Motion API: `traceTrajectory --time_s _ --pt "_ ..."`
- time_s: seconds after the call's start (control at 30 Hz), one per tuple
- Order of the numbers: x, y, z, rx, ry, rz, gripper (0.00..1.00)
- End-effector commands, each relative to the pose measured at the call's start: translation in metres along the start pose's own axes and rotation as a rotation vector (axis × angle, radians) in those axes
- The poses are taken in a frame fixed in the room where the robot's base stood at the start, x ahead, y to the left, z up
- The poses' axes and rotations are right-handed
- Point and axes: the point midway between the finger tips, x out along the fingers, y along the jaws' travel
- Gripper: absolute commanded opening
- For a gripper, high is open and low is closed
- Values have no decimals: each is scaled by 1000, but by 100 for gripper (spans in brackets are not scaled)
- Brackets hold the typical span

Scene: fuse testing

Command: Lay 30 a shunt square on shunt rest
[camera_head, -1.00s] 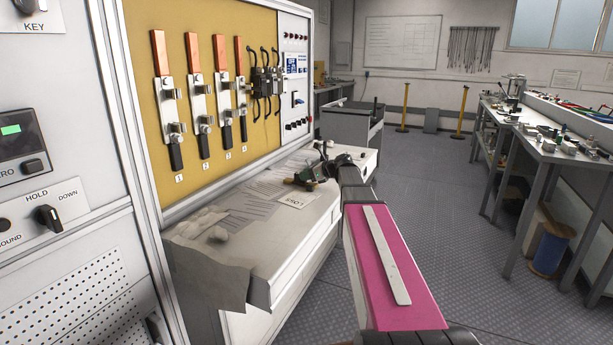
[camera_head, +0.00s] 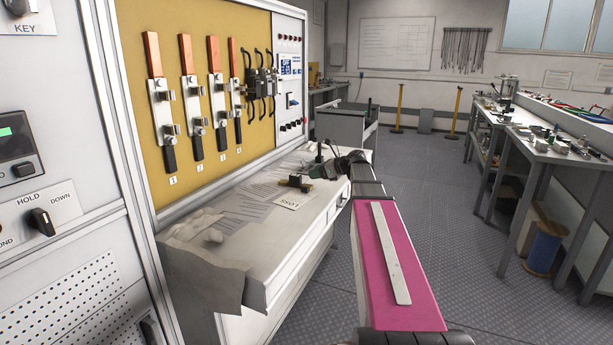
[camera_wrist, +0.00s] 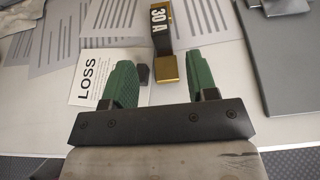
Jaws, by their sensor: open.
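The 30 A shunt (camera_wrist: 161,28) is a dark bar with a white "30 A" label and brass ends, lying on the bench in the wrist view. Its near brass end (camera_wrist: 167,68) appears between my fingertips in the picture. My gripper (camera_wrist: 161,78) is open, with one green finger on each side of that end and gaps on both sides. I cannot tell its height above the shunt. In the head view, a small dark and brass piece (camera_head: 296,183) lies on the bench near my wrist. I cannot identify the shunt rest for sure.
A "LOSS" card (camera_wrist: 100,78) and a small dark block (camera_wrist: 143,74) lie left of the shunt. A grey plate (camera_wrist: 290,75) is at the right. Printed sheets cover much of the bench (camera_head: 262,240). A fuse panel (camera_head: 200,60) stands behind it.

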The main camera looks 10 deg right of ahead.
Motion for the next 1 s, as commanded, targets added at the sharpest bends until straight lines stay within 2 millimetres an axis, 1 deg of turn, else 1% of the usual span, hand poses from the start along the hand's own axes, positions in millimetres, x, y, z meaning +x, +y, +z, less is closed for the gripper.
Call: traceTrajectory --time_s 0.03,0.13,0.27,0.3,0.37,0.47,0.57,0.7,0.8,0.9,1.0 --pt "-11 1 0 0 -1 -1 53" --pt "-26 1 0 0 0 -1 53" --pt "-39 0 0 1 0 0 53" --pt "-41 0 0 1 0 0 57" --pt "-43 0 0 0 4 2 57" --pt "-36 -1 4 -2 44 14 57" --pt "-21 -2 11 -5 135 33 57" --pt "4 -4 25 -8 317 48 57" --pt "18 -5 36 -7 443 39 57" --pt "26 -5 45 -5 539 21 57" --pt "29 -5 49 -3 593 8 57"
